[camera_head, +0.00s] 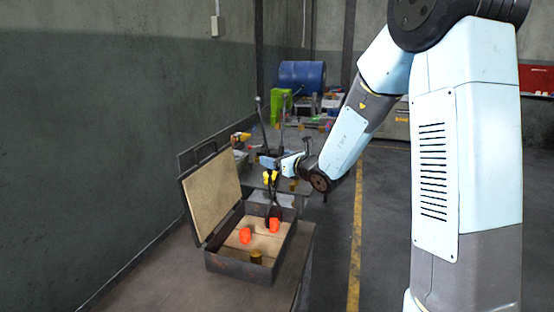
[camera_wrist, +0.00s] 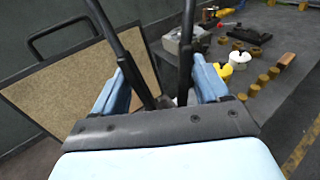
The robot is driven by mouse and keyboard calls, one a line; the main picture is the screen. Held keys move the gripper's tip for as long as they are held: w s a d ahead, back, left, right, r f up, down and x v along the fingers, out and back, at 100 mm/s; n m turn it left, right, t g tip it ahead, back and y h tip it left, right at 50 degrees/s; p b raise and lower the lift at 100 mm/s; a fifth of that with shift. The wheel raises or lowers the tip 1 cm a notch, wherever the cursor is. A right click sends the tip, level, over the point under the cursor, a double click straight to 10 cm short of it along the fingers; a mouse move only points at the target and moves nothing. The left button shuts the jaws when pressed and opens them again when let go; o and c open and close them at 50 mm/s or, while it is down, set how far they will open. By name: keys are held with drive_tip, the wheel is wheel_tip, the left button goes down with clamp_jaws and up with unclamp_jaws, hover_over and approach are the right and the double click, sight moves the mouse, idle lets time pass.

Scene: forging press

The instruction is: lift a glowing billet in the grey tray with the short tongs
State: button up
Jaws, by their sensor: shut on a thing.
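My gripper (camera_head: 284,163) is shut on the short tongs (camera_head: 271,186), above the grey tray (camera_head: 245,268). The tongs hang down with dark handles rising above the gripper and yellow marks below it. Their lower ends reach a glowing orange billet (camera_head: 274,225) at the tray's right side; I cannot tell how firmly they hold it or whether it is clear of the floor. A second glowing billet (camera_head: 245,235) stands to its left. A dull brown billet (camera_head: 256,257) stands near the front wall. In the wrist view, both handles (camera_wrist: 188,50) rise between my blue fingers; the jaws are hidden.
The tray's open lid (camera_head: 212,193) stands up on the left, near the wall. Behind are a bench with several brown pieces, a yellow-and-white part (camera_wrist: 239,57), a blue drum (camera_head: 302,76) and a green box (camera_head: 281,105). Open floor with a yellow line (camera_head: 356,230) lies right.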

drive_tip(key=shift+f, duration=0.95)
drive_tip(key=shift+o, duration=0.6)
clamp_jaws()
wheel_tip(320, 180, up, 11)
idle(1.5)
drive_tip(key=shift+r, duration=0.2)
drive_tip(key=shift+r, duration=0.4)
drive_tip(key=shift+a, duration=0.1)
